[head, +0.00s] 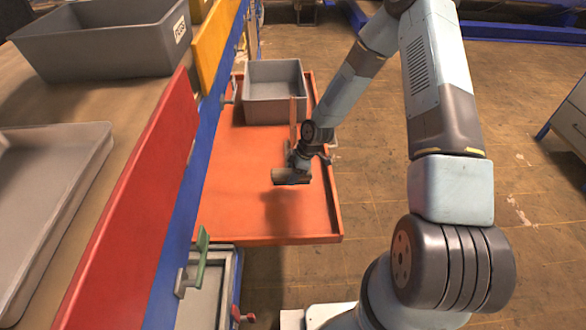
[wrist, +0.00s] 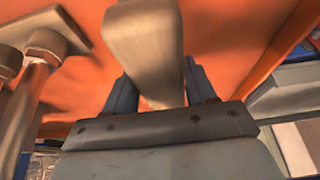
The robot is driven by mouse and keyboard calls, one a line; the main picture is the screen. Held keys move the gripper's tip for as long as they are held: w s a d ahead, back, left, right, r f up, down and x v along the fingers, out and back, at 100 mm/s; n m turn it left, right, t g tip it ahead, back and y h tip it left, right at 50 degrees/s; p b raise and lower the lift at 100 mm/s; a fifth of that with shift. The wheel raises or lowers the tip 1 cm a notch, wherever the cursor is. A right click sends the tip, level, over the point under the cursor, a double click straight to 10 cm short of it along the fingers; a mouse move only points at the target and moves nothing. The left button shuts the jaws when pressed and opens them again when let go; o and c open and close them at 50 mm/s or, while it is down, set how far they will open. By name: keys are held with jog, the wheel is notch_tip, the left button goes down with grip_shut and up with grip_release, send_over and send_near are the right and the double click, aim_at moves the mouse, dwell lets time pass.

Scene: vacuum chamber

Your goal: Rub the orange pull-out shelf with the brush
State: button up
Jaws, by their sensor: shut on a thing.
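The orange pull-out shelf (head: 235,190) sticks out to the right of the workbench, with a raised rim. My gripper (head: 300,160) is over its right half. Its two blue fingers (wrist: 158,85) are shut on the brush, whose pale wooden body (wrist: 145,40) runs away from the wrist camera. In the head view a brownish part of the brush (head: 290,177) shows at my gripper, low over the shelf. A dark shadow lies on the shelf just below it. The bristles are hidden, and I cannot tell whether they touch the shelf.
A grey bin (head: 273,104) stands at the shelf's far end. The bench at left holds a grey tray (head: 75,150) and a labelled bin (head: 100,50), behind a red panel (head: 140,190). A lower drawer with a green handle (head: 200,245) is nearer. Open floor lies right of the shelf.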

jog(key=shift+r, duration=1.15)
